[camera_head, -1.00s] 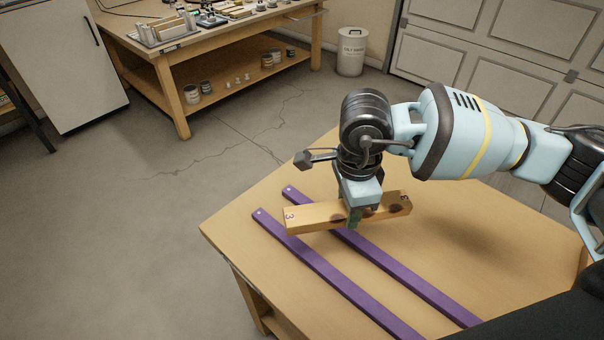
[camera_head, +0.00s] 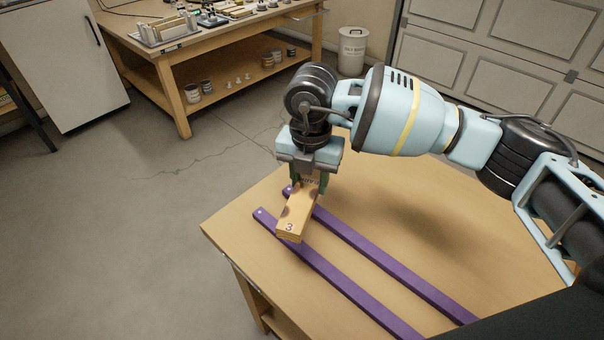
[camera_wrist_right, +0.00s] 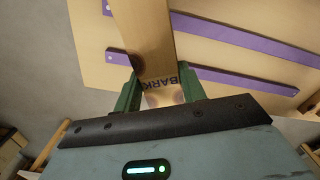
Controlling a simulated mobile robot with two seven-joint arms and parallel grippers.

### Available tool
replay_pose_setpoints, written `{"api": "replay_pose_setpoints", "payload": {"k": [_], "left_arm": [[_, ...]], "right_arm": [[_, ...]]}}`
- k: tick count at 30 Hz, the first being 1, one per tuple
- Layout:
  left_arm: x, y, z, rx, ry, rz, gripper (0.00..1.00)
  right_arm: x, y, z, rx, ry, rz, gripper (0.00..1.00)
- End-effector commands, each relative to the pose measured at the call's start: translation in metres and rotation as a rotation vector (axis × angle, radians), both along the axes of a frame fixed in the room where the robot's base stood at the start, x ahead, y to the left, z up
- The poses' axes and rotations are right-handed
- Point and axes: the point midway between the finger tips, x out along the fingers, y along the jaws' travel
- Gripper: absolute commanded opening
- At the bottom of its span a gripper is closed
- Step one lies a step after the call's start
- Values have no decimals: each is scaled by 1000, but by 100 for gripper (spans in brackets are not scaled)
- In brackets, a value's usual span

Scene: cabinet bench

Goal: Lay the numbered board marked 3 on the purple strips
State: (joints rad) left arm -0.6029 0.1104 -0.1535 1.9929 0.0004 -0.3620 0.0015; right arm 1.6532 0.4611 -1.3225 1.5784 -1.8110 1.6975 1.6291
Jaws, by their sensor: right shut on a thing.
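The wooden board marked 3 (camera_head: 292,222) shows in the head view over the far left ends of the two purple strips. My right gripper (camera_head: 309,180) is shut on this board, which also shows between the green fingers in the right wrist view (camera_wrist_right: 142,35) with the word BARK on it. The board points across the strips. I cannot tell whether it touches them. The near purple strip (camera_head: 335,273) and the far purple strip (camera_head: 385,261) lie parallel on the bench. The gripper hides part of the far strip's end. My left gripper is not in view.
The wooden bench top (camera_head: 480,240) is otherwise clear around the strips. Its left edge is close to the strip ends. A second workbench (camera_head: 160,60), a white bin (camera_head: 352,50) and a white cabinet (camera_head: 60,60) stand farther back.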

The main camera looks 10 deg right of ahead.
Motion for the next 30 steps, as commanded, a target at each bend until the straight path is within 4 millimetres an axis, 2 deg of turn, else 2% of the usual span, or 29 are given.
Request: {"api": "replay_pose_setpoints", "payload": {"k": [3, 9, 20, 30], "left_arm": [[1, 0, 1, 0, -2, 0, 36], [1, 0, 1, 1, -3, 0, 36], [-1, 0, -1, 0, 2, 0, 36], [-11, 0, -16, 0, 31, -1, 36]], "right_arm": [[5, 6, 2, 2, 3, -194, 14], [9, 11, 3, 3, 8, -390, 14], [10, 12, 0, 4, 10, -431, 14], [9, 13, -21, 4, 12, -430, 14]]}}
